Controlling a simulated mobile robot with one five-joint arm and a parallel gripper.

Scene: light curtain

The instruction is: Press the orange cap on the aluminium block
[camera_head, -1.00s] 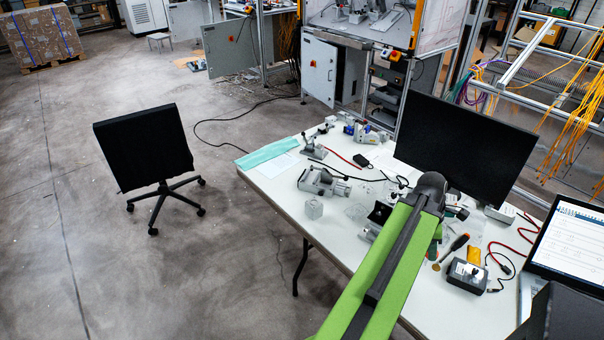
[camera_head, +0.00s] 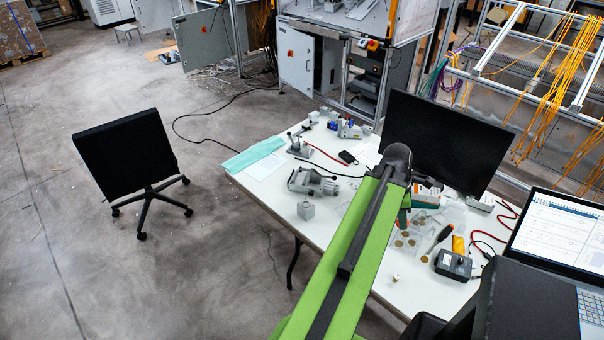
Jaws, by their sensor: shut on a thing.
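A small grey block (camera_head: 306,210) sits on the white table (camera_head: 262,198) near its front left edge. It looks metallic, but I cannot tell if it is the aluminium block, and no orange cap shows on it. A tiny pale piece (camera_head: 396,278) stands alone near the table's front edge, right of my arm. My green arm reaches up over the table to a dark grey joint in front of the monitor. My gripper is not clearly visible; the arm's end hides it and part of the table beneath.
A grey vise-like fixture (camera_head: 313,182) lies behind the block. The black monitor (camera_head: 445,138), screwdriver (camera_head: 438,241), control box (camera_head: 453,265) and laptop (camera_head: 560,240) crowd the right. A black chair (camera_head: 127,152) stands left on open floor. Red and black cables cross the tabletop.

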